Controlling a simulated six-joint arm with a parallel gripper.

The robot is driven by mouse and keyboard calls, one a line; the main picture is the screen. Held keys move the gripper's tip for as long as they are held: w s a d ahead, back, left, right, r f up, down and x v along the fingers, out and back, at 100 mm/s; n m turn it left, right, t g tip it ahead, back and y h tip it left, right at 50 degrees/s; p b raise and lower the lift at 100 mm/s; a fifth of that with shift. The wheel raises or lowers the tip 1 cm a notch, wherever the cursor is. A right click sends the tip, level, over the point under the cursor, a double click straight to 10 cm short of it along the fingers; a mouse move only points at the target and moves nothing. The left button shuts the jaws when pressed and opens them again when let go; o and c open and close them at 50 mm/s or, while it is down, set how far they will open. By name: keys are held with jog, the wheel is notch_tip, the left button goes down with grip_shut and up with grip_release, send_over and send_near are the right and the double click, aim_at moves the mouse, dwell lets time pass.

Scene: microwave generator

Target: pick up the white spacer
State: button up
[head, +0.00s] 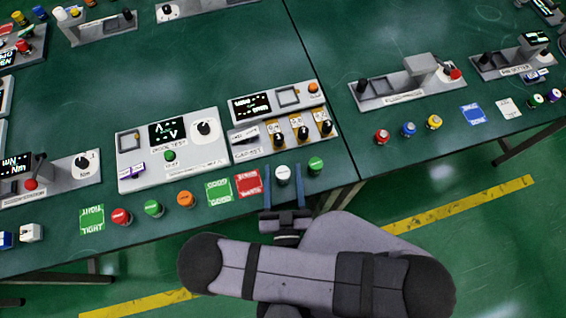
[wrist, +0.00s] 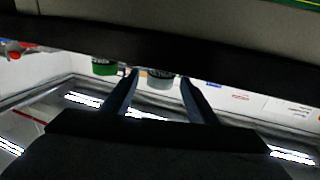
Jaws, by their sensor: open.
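The white spacer (head: 282,172) looks like a short round piece with a white top, standing upright near the front edge of the green table. My gripper (head: 283,180) is open, with one blue finger on each side of it. In the wrist view, a pale round piece (wrist: 160,80) shows between the two fingers of my gripper (wrist: 160,74), with gaps on both sides. I cannot tell how high the fingertips are above the table. The spacer's lower part is hard to make out in the head view.
A green round piece (head: 316,164) stands close to the right finger. A red label card (head: 248,184) lies just left of the left finger. A grey panel with knobs (head: 283,118) is behind. Orange (head: 185,198) and other coloured round pieces stand further left.

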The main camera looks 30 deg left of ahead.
jog(key=shift+w, duration=0.15)
jog(key=shift+p+x, duration=0.5)
jog(key=shift+x, duration=0.65)
jog(key=shift+p+x, duration=0.35)
jog(key=shift+x, duration=0.95)
jog(key=shift+c, duration=0.7)
jog(key=c, duration=1.1)
jog(key=shift+c, duration=0.2)
notch_tip(320, 180, up, 10)
jog(key=p, duration=0.8)
